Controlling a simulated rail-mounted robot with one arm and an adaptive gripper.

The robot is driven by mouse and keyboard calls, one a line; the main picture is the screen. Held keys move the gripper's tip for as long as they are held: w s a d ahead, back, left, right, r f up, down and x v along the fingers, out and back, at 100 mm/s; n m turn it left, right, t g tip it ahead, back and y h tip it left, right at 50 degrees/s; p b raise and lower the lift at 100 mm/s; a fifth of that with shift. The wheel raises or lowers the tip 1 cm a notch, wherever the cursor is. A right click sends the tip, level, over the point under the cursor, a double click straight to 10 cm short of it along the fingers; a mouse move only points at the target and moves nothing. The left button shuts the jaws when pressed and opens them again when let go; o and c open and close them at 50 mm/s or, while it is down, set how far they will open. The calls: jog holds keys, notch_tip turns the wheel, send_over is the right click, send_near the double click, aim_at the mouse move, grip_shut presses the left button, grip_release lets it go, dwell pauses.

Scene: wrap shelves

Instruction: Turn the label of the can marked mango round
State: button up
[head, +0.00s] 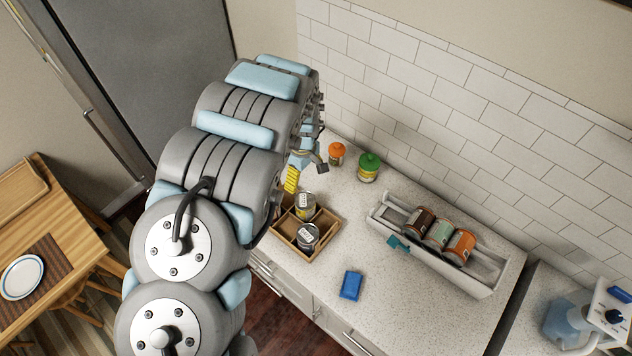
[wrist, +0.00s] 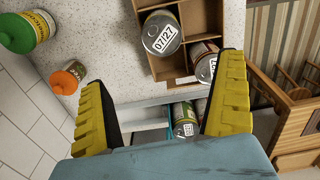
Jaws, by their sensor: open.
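No label that I can read says mango, so I cannot tell which can it is. Three cans lie in a row in a pale rack (head: 487,284): a dark brown one (head: 419,222), a green and pale one (head: 440,233) and an orange one (head: 460,247). Two metal-topped cans, one (head: 305,203) behind the other (head: 308,236), stand in a wooden divided box; one top reads 07/27 (wrist: 163,34). My gripper (wrist: 166,82) is open and empty above the counter.
The wooden box (head: 328,229) stands near the counter's front edge. An orange-lidded jar (head: 336,154) and a green-lidded jar (head: 369,167) stand by the tiled wall. A blue sponge (head: 351,285) lies in front of the rack. The counter between box and rack is clear.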

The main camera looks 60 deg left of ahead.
aim_at(305, 204)
notch_tip(305, 204, down, 4)
jog(key=b, duration=0.3)
jog(key=shift+s+f, duration=0.1)
jog(key=shift+f, duration=0.05)
jog(key=shift+s+a+f+p, duration=0.1)
jog(key=shift+f+p, duration=0.2)
jog(key=shift+f, duration=1.35)
jog(key=shift+f+p, duration=0.8)
jog(key=shift+f, duration=4.05)
jog(key=c, duration=1.3)
jog(key=shift+o, duration=0.2)
